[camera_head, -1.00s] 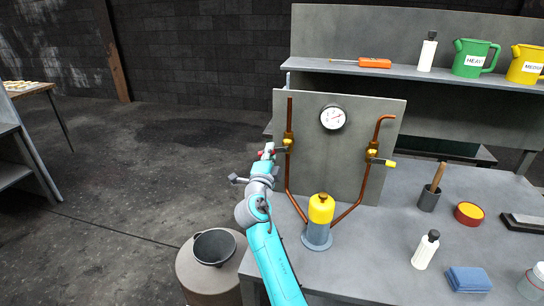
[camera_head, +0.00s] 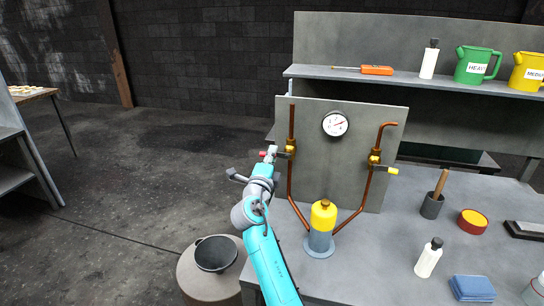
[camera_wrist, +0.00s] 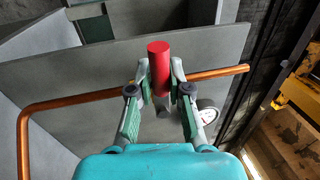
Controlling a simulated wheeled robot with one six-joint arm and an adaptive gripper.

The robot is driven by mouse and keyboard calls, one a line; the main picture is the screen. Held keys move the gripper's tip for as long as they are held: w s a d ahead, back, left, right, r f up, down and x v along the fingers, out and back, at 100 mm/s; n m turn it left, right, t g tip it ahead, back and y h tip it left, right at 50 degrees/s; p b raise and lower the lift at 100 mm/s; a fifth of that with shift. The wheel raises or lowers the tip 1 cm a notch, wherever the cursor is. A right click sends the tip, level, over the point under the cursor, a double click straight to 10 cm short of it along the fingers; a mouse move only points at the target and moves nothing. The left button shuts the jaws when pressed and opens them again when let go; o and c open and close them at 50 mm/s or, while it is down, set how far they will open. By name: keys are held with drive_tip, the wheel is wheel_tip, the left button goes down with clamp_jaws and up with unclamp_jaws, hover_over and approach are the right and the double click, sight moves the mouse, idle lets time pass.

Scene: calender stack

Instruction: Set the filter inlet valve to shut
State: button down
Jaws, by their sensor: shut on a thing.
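A red handle (camera_wrist: 159,62) sits between the fingers of my gripper (camera_wrist: 160,85) in the wrist view, and the gripper is shut on it. In the head view the red handle (camera_head: 263,154) and my gripper (camera_head: 271,151) are just left of the left brass valve (camera_head: 290,147) on a copper pipe. The lever points left, roughly level, across the pipe. My gripper partly hides it. A second brass valve (camera_head: 375,157) with a yellow handle (camera_head: 392,171) is on the right pipe. Both pipes run down to a yellow-topped grey filter (camera_head: 322,225). No label names either valve.
A grey upright panel (camera_head: 345,165) carries the pipes and a round gauge (camera_head: 335,124). A black pot (camera_head: 215,253) stands on a round stand beside the bench. A mortar, bottle and blue cloth (camera_head: 473,288) are at the right.

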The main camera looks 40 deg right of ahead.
drive_tip(key=c, duration=1.1)
unclamp_jaws()
drive_tip(key=shift+r, duration=0.1)
drive_tip(key=shift+s, duration=0.1)
drive_tip(key=v, duration=1.2)
